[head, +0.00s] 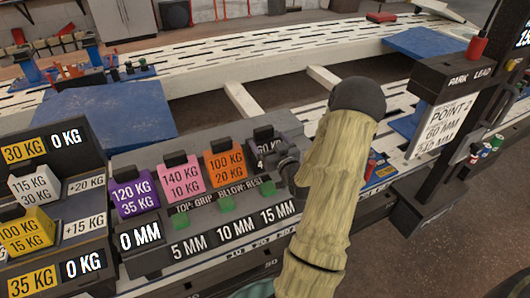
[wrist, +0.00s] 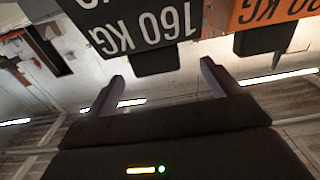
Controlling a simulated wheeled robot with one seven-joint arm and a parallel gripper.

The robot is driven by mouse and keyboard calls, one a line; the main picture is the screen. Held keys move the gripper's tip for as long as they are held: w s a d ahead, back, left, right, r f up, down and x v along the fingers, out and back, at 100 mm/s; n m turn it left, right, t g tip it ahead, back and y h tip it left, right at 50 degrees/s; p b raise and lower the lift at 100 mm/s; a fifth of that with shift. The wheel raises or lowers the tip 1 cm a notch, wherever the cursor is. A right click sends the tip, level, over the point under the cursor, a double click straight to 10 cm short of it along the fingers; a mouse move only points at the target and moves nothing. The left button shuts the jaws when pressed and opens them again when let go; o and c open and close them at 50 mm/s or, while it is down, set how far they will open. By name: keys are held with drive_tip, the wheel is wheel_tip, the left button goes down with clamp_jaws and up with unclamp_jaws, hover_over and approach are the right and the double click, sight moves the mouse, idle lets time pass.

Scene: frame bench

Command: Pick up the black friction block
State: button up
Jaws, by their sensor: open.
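The black friction block (head: 263,146) stands in the rack at the right end of a row of coloured blocks. My gripper and arm partly cover it in the head view. In the wrist view the black block (wrist: 140,20) is upside down and reads 160 KG. Its dark top grip (wrist: 155,60) lies between my fingers in the picture. My gripper (wrist: 160,74) is open, with one finger on each side of that grip and a visible gap to it. In the head view my gripper (head: 286,168) is close beside the black block. Contact cannot be told.
The orange block (head: 225,162) is the black block's near neighbour, with the pink (head: 180,182) and purple (head: 134,195) blocks further left. Yellow and white blocks stand on a stepped rack at left. A dark post with a sign (head: 437,125) rises at right.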

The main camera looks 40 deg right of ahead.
sight(266, 132)
drive_tip(key=shift+x, duration=0.8)
drive_tip(key=x, duration=0.3)
drive_tip(key=b+x, duration=0.1)
drive_tip(key=x, duration=0.1)
drive_tip(key=shift+d+r, duration=0.35)
drive_tip(key=shift+d, duration=0.05)
drive_tip(key=shift+r, duration=0.1)
clamp_jaws()
